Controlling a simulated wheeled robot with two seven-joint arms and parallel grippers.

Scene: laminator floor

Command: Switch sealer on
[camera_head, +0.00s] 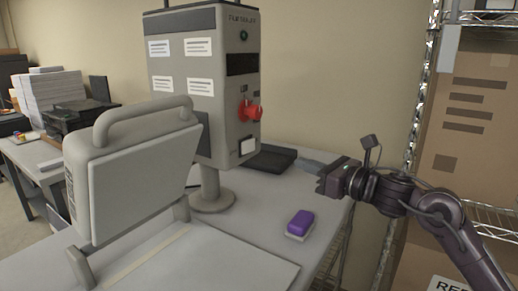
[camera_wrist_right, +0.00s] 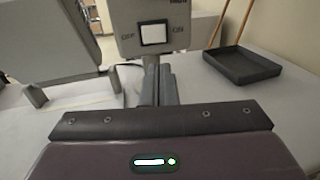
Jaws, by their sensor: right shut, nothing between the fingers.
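The sealer (camera_head: 225,90) is a grey upright box on a round post on the table. Its side face has a red knob (camera_head: 250,109), a dark display and a white rocker switch (camera_head: 247,146). In the right wrist view the white switch (camera_wrist_right: 154,34) sits between the marks OFF and ON, straight ahead of the fingers. My right gripper (camera_head: 308,164) is shut and empty, to the right of the sealer and apart from it. Its closed fingers (camera_wrist_right: 160,88) point toward the panel just below the switch. My left gripper is not in view.
A grey plate with a handle (camera_head: 140,165) stands left of the sealer. A purple and white block (camera_head: 300,223) lies on the table (camera_head: 235,260) in front. A black tray (camera_head: 270,158) lies behind the sealer. A wire shelf with boxes (camera_head: 470,120) stands at the right.

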